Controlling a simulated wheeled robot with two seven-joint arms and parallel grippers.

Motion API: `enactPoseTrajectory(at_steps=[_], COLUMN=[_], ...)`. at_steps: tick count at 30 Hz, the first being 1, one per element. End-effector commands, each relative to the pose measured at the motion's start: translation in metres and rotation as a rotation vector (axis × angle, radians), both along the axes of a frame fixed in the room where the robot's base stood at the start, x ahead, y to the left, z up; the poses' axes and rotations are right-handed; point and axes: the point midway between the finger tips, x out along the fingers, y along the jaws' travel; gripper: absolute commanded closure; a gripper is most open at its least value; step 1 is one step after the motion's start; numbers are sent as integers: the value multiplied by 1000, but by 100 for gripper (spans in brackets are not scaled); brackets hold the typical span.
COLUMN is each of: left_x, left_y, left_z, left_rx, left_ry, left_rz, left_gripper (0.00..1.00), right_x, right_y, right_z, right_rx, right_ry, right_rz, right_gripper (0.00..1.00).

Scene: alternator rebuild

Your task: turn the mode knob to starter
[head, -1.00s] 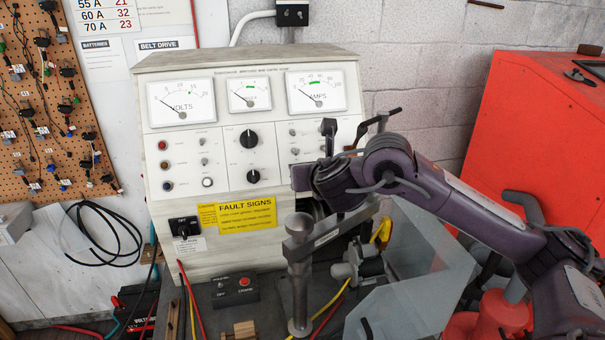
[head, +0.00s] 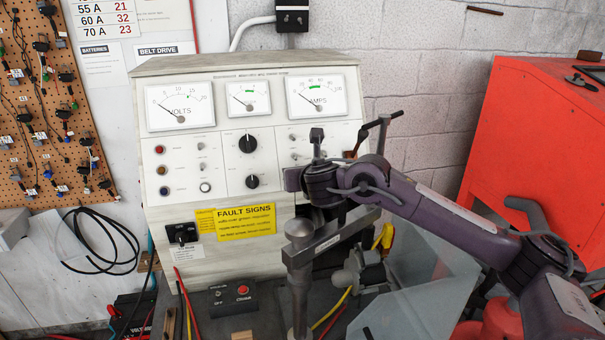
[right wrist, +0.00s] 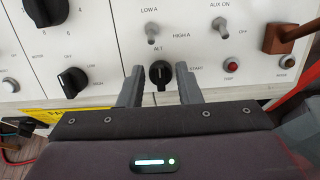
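The mode knob (right wrist: 160,73) is a black knob on the white tester panel (right wrist: 105,35), with its grip bar standing about upright. A label at its upper left looks like "ALT", and "START" is printed to its right. My right gripper (right wrist: 160,84) is open, with one finger on each side of the knob. Contact between fingers and knob cannot be told. In the head view my right gripper (head: 291,180) is at the lower right of the panel and hides the knob. My left gripper is not in view.
A brown-handled lever (right wrist: 285,33) sticks out at upper right. In the head view, a metal post with a crossbar (head: 300,240) and a clear shield (head: 420,290) stand below my arm.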

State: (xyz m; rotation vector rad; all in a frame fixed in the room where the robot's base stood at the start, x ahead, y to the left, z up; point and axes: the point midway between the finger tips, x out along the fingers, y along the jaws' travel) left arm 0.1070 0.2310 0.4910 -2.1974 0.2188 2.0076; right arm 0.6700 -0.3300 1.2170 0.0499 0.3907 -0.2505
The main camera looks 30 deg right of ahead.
Motion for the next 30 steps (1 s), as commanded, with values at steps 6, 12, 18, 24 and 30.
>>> enactPoseTrajectory(at_steps=[6, 12, 18, 24, 30], left_x=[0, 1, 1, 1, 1], left_y=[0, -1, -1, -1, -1], left_z=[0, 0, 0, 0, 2], left_rx=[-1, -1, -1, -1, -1], left_ry=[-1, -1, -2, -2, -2], left_rz=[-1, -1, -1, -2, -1], left_gripper=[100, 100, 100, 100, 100], right_x=[0, 0, 0, -1, -1], right_y=[0, 0, 0, 0, -1], right_z=[0, 0, 0, -1, -1], right_rx=[0, 0, 8, 62, 177], right_ry=[0, 0, -1, -14, -43], right_rz=[0, 0, -4, -36, -104], right_gripper=[86, 100, 100, 100, 100])
